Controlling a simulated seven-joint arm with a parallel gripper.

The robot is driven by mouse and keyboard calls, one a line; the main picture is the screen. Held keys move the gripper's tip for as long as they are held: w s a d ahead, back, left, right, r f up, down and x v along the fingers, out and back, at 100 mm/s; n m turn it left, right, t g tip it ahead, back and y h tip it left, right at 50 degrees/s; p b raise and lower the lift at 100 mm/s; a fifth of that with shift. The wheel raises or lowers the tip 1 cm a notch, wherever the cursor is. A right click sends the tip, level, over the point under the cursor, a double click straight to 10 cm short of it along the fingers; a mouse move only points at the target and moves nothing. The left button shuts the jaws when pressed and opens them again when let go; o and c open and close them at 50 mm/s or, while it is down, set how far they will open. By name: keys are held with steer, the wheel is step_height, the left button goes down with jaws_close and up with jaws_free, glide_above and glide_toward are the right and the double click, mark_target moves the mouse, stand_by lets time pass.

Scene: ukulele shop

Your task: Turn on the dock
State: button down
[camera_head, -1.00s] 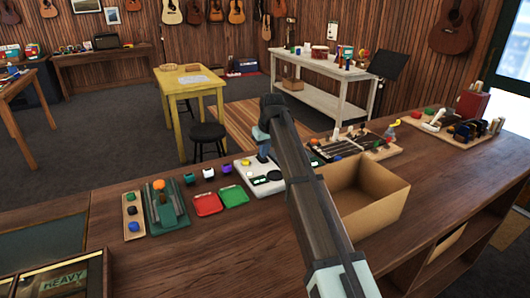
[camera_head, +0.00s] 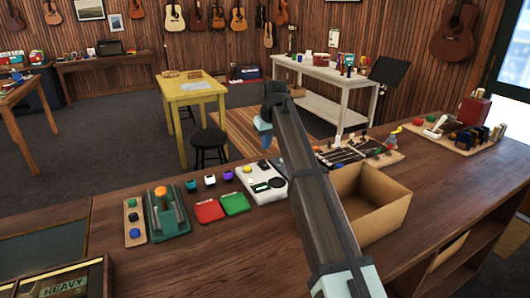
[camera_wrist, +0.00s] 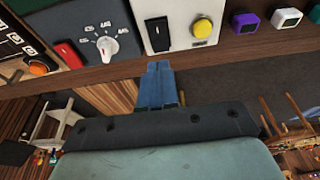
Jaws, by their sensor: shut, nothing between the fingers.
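A white box (camera_head: 262,187) stands on the wooden counter, partly hidden behind my arm; I cannot tell for sure that it is the dock. In the wrist view its white face (camera_wrist: 180,8) carries a black switch (camera_wrist: 158,33) and a round yellow button (camera_wrist: 203,27). Beside it there is a dark grey panel (camera_wrist: 62,22) with a red switch (camera_wrist: 68,53) and a white dial (camera_wrist: 105,47). My gripper (camera_head: 265,143) is above and behind the white box. Its blue fingers (camera_wrist: 160,72) are shut and empty, apart from the black switch.
An open cardboard box (camera_head: 385,222) is at right. The counter's front is clear.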

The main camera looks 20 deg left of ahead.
steer(key=s+d+v, duration=0.1)
steer(key=v, duration=0.6)
stand_by(0.4)
